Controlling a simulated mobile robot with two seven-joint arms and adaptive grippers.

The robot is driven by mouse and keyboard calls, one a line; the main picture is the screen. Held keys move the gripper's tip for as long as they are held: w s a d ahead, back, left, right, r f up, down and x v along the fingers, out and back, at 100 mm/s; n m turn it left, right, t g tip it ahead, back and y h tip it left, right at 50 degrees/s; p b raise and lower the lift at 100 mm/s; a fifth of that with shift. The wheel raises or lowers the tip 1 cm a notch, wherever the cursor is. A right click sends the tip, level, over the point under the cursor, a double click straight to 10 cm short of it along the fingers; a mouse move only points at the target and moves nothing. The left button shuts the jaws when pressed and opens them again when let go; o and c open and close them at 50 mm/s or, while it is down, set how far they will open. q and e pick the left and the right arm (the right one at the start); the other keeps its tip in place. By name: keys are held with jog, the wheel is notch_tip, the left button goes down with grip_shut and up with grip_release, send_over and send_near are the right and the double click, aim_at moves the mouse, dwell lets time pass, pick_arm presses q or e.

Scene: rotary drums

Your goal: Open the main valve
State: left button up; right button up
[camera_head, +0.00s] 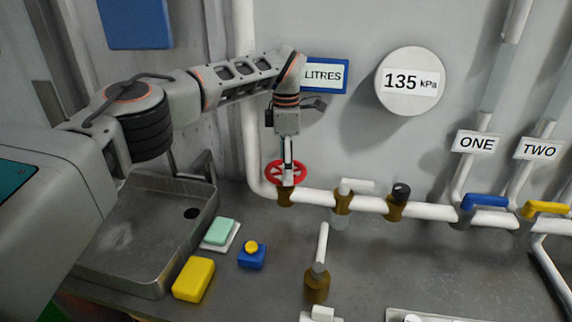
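A red handwheel valve (272,175) sits on a brass body on the white horizontal pipe, left of centre; I take it to be the main valve. My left gripper (288,172) comes down from above and its finger end overlaps the wheel's right part. Only a narrow, edge-on finger shape shows, so I cannot tell if it is open, shut or gripping the rim. The gripper hides part of the wheel. My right gripper is not in view.
Along the pipe (320,199) are a white-handled valve (357,186), a black-knobbed valve (401,191), a blue handle (484,201) and a yellow handle (546,208). A round gauge (411,106) reads 135 kPa. A metal sink (121,222), sponges and a tap stand on the counter.

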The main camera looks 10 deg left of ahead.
pick_arm(q)
jog(key=o, duration=1.1)
notch_tip(320, 180, up, 8)
jog(key=shift+f, duration=0.25)
